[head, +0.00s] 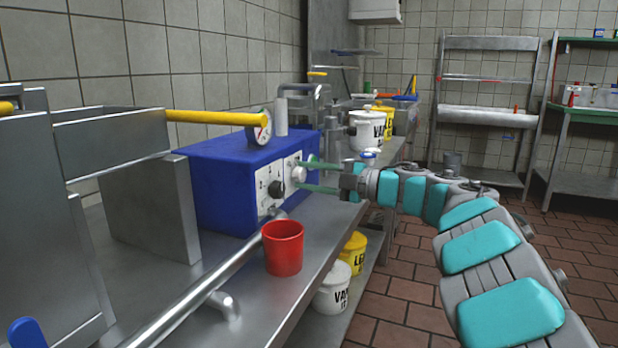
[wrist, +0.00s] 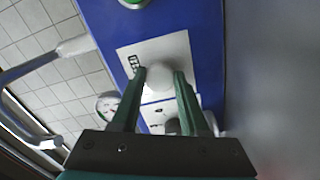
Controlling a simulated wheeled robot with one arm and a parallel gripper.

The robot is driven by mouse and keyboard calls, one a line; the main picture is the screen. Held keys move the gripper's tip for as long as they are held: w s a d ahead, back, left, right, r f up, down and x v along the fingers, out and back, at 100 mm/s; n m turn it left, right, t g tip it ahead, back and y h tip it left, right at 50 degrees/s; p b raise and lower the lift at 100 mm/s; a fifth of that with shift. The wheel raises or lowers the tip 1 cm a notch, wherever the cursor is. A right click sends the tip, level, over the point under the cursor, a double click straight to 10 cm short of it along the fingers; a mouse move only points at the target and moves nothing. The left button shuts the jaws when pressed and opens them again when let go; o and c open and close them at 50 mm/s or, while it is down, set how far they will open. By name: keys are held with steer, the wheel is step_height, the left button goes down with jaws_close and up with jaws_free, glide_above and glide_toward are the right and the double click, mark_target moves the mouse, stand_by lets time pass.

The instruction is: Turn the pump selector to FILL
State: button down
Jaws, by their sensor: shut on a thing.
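A blue pump box (head: 225,170) stands on the steel counter with a light front panel. The panel carries a black knob (head: 277,189) and, to its right, a pale round knob (head: 298,173). My gripper (head: 301,174) reaches in from the right with its green fingers on either side of the pale knob. In the wrist view the fingertips (wrist: 160,78) are shut on the pale knob (wrist: 165,73), and the black knob (wrist: 172,127) is partly hidden between the fingers. The panel markings are too small to read, so I cannot tell which setting either knob points to.
A red cup (head: 283,248) stands on the counter in front of the box, beside a steel rail (head: 205,283). A yellow-handled lever (head: 218,118) and a gauge (head: 264,125) are above the box. White and yellow buckets stand behind and below. The tiled floor on the right is clear.

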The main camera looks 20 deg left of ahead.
steer(key=shift+c, duration=2.1)
jaws_free()
steer(key=d, duration=0.7)
steer(key=shift+s+d, duration=0.3)
steer(key=shift+d, duration=0.1)
